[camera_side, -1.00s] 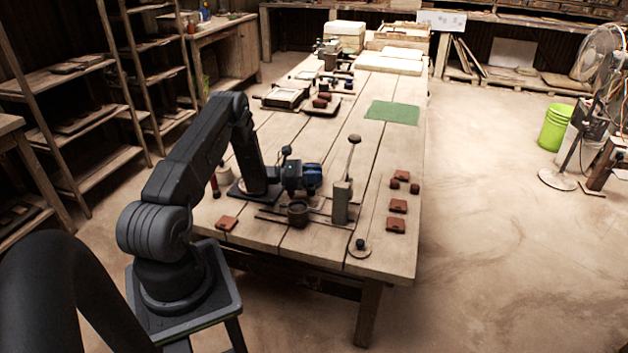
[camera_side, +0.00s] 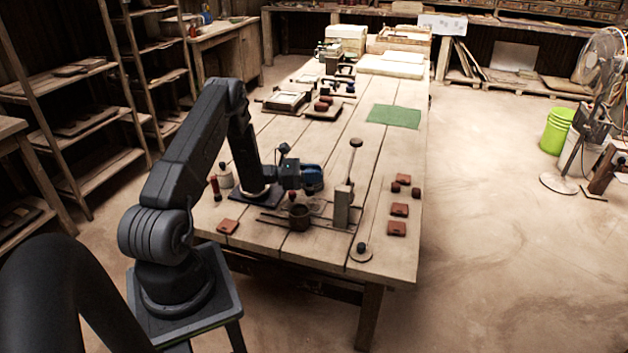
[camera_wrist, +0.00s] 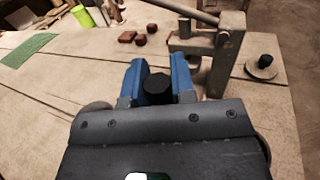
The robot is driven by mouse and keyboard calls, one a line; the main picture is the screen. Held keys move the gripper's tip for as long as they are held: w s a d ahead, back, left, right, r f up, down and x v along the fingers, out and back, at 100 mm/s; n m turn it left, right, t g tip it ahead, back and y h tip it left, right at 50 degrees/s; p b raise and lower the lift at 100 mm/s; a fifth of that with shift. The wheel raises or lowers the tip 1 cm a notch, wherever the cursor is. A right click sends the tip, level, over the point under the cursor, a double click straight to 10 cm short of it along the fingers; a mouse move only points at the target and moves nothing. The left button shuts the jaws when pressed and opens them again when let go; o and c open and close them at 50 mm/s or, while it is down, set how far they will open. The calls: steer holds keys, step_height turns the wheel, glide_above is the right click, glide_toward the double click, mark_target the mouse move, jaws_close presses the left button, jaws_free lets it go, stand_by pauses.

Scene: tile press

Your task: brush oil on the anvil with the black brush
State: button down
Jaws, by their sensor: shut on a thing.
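My gripper (camera_side: 312,177) is over the near part of the table, its blue fingers just left of the grey press. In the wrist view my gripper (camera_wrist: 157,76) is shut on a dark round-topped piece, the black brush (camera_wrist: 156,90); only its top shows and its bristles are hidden. The upright grey press (camera_side: 341,208) with its raised lever stands to the right, and it also shows in the wrist view (camera_wrist: 222,48). I cannot clearly make out the anvil or any oil on it. A small brown pot (camera_side: 299,217) stands in front of and below my gripper.
A round disc with a dark knob (camera_side: 361,252) lies near the front table edge. Red-brown tiles (camera_side: 399,209) lie along the right side, and one (camera_side: 228,226) at front left. A lidded jar (camera_side: 224,177) stands left. A green mat (camera_side: 394,116) lies farther back.

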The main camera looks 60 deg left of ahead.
steer(key=shift+r, duration=1.8)
